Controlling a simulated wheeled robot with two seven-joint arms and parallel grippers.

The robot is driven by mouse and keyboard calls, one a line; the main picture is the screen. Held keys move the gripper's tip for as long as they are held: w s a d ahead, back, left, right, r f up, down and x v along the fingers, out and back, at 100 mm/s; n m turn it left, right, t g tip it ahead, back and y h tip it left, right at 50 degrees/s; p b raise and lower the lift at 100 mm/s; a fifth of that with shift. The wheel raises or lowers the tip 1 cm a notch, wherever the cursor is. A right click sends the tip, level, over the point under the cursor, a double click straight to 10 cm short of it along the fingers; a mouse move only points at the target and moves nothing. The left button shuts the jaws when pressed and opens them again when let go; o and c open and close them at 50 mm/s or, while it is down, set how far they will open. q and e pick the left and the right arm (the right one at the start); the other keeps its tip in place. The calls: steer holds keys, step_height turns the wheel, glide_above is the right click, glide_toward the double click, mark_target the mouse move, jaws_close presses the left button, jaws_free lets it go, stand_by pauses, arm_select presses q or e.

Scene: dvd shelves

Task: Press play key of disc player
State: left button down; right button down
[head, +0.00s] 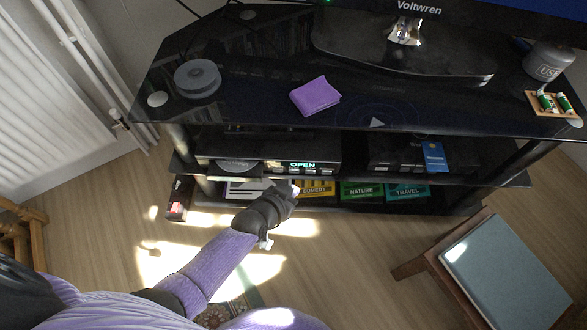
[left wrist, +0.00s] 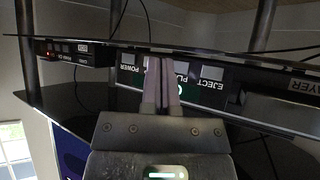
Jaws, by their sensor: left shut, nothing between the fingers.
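The black disc player (head: 270,147) sits on the middle shelf. Its lit display (head: 303,165) reads OPEN, and its tray with a grey disc (head: 237,165) sticks out at the left of its front. My left gripper (head: 294,187) is shut and empty, at the player's front below the display. In the left wrist view the player's front appears upside down. My left fingers (left wrist: 160,62) lie before the play key (left wrist: 181,67), partly covering its label, between the power key (left wrist: 128,59) and the eject key (left wrist: 212,73). I cannot tell whether they touch it. My right gripper is out of view.
The glass top (head: 250,100) bears a purple cloth (head: 316,96), a grey round device (head: 197,78) and the television stand. Several cases, including a yellow COMEDY one (head: 318,187), stand on the bottom shelf. A wooden stool with a blue-grey top (head: 505,270) stands at right.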

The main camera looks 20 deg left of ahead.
arm_select(q)
steer(key=shift+s+d+p, duration=0.25)
steer(key=shift+s, duration=0.5)
steer(key=shift+s+d+p, duration=0.2)
steer(key=shift+s+d, duration=0.05)
steer(key=shift+s, duration=0.45)
stand_by(5.1)
